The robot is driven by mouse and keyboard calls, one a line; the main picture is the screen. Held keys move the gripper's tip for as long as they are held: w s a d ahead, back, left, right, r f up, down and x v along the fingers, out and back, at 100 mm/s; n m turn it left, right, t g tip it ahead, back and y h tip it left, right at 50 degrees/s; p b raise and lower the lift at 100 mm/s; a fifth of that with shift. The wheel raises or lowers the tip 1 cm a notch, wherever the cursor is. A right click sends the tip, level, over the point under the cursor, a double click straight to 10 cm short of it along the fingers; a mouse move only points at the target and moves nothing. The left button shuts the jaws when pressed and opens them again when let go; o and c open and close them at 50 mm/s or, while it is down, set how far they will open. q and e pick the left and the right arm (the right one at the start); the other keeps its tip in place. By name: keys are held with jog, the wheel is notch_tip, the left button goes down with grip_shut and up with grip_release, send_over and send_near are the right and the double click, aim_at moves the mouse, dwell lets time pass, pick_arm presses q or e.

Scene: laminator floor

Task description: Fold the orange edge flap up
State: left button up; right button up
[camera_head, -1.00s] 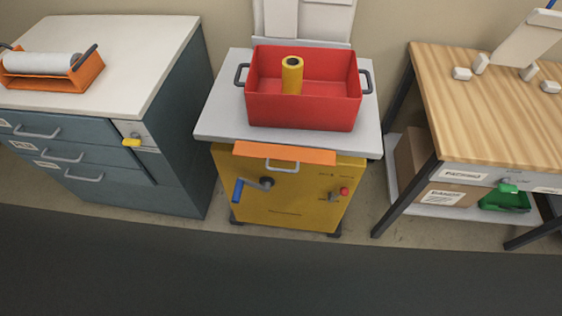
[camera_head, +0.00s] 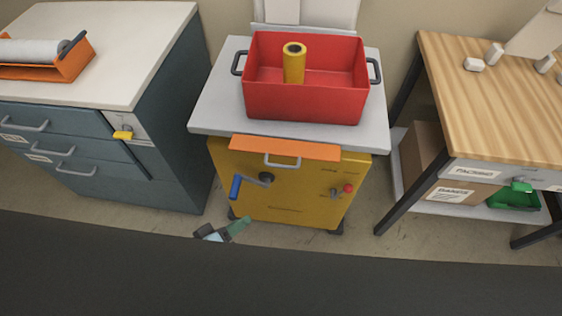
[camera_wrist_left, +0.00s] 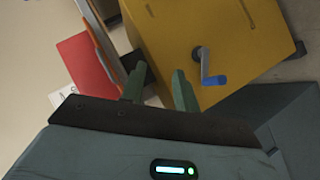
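The orange edge flap (camera_head: 320,151) lies along the front edge of the grey tabletop (camera_head: 210,115), with a grey loop handle (camera_head: 282,162) on its front. It hangs above the yellow cabinet front (camera_head: 300,195). In the left wrist view, the orange flap (camera_wrist_left: 104,47) shows as a narrow strip at upper left. My left gripper (camera_head: 240,227) is low in front of the cabinet, below the flap and apart from it. In the left wrist view, its two green fingers (camera_wrist_left: 160,88) stand apart with nothing between them. My right gripper is not in view.
A red bin (camera_head: 305,103) holding a yellow roll (camera_head: 294,64) stands on the tabletop. A blue-handled crank (camera_head: 236,187) and a red knob (camera_head: 348,188) stick out of the cabinet front. A drawer cabinet (camera_head: 70,150) stands left, a wooden bench (camera_head: 490,100) right.

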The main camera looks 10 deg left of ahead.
aim_at(280, 167)
pick_arm(q)
jog(key=w+d+r+n+h+b, duration=0.2)
jog(key=w+d+r+n+h, duration=0.1)
jog(key=w+r, duration=0.4)
jog(key=shift+w+d+r+n+h, duration=0.15)
jog(key=shift+w+r+n+h, duration=0.1)
jog(key=shift+w+n+h, duration=0.8)
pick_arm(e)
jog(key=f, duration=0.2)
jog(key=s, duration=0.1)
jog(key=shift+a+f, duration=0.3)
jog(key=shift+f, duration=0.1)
pick_arm(q)
jog(key=shift+y, duration=0.25)
jog(key=x, duration=0.7)
jog(key=shift+d+f+p, duration=0.1)
jog(key=shift+d+p, duration=0.2)
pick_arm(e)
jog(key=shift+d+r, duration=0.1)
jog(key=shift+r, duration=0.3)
pick_arm(q)
jog(key=c, duration=0.6)
grip_shut()
